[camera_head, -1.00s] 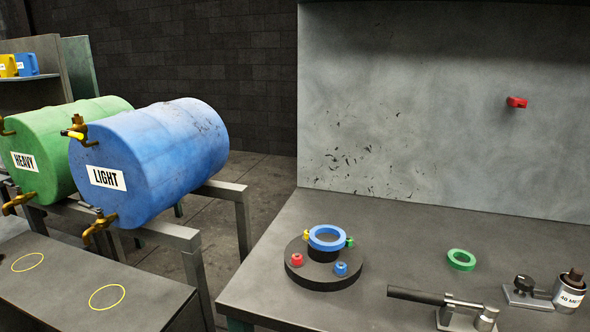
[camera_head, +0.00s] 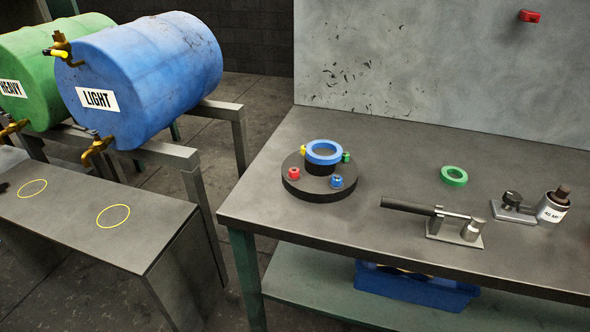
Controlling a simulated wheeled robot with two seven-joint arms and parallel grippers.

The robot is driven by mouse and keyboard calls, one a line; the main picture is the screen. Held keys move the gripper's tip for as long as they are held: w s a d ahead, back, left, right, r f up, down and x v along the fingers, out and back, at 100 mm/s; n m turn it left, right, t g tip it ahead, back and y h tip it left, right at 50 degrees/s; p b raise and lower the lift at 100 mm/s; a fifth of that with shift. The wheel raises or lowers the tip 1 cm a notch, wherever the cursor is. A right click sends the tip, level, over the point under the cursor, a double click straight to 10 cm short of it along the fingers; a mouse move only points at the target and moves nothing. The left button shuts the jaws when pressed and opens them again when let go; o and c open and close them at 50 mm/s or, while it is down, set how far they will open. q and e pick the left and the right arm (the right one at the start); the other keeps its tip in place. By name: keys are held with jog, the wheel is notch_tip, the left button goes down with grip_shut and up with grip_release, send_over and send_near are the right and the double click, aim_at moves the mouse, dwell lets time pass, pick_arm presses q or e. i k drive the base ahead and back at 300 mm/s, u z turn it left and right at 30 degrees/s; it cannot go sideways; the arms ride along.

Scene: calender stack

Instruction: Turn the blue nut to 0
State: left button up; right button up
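A small blue nut (camera_head: 337,181) sits on the front right of a round black base (camera_head: 318,194) on the workbench. A red nut (camera_head: 294,173) is at its front left. No number marks are legible near the blue nut. Neither of my grippers can be made out in the head view.
On the workbench (camera_head: 256,199), a green ring (camera_head: 454,175) lies right of the base. A blue crate (camera_head: 415,288) is on the lower shelf.

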aim_at(337, 183)
jog(key=z, duration=1.4)
jog(key=k, duration=0.95)
jog(key=u, duration=0.8)
jog(key=i, duration=0.5)
